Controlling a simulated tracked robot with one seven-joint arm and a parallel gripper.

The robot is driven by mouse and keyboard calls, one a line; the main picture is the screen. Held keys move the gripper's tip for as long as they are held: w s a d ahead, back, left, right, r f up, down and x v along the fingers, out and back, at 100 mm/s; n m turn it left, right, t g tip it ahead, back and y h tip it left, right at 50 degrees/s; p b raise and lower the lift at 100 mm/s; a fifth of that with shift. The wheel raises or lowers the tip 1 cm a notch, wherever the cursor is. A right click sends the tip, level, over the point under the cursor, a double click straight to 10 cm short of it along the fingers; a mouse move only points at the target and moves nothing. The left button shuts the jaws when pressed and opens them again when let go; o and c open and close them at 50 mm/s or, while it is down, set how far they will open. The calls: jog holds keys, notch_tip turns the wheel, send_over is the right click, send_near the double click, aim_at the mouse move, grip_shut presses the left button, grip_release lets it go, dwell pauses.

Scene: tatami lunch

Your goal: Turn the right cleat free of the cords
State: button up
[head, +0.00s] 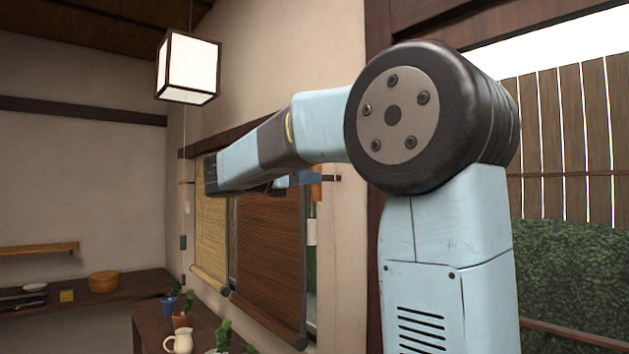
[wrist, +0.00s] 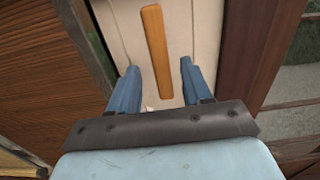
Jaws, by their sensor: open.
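The right cleat, an orange-brown wooden bar (wrist: 156,45), stands nearly upright against the pale wall in the wrist view. In the head view a small orange piece of it (head: 317,188) shows just beyond my fingers. My gripper (wrist: 159,67) is open, its two blue fingers on either side of the bar's lower part, with a gap on each side. In the head view my gripper (head: 308,179) is at the wall, right of the dark blind. No cord can be made out clearly on the bar; a small pale bit (wrist: 149,107) shows below its lower end.
A dark slatted blind (head: 268,255) and a lighter one (head: 211,240) hang left of my gripper. A dark post (wrist: 231,50) stands close on the right in the wrist view. A lantern (head: 187,68) hangs at upper left. Potted plants and a jug (head: 181,343) stand below.

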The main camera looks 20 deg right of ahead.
jog(key=v, duration=0.9)
jog(key=shift+a, duration=0.25)
jog(key=shift+d+f, duration=0.1)
jog(key=s+d+f+m+g+y, duration=0.1)
jog(key=s+d+f+m+y, duration=0.3)
jog(key=s+f, duration=0.35)
jog(key=s+d+f+m+y, duration=0.35)
jog(key=s+f, duration=0.25)
jog(key=f, duration=0.2)
jog(key=s+a+f+m+t+y, duration=0.1)
jog(key=s+a+f+m+y, duration=0.2)
jog(key=s+f+m+y, duration=0.2)
jog(key=s+a+f+m+t+y, duration=0.1)
jog(key=s+a+f+m+y, duration=0.2)
jog(key=s+f+m+y, duration=0.2)
notch_tip(320, 180, down, 4)
jog(key=s+m, duration=0.2)
jog(key=m, duration=0.1)
jog(key=shift+s+a+r+m, duration=0.2)
jog(key=shift+s+a+m, duration=0.15)
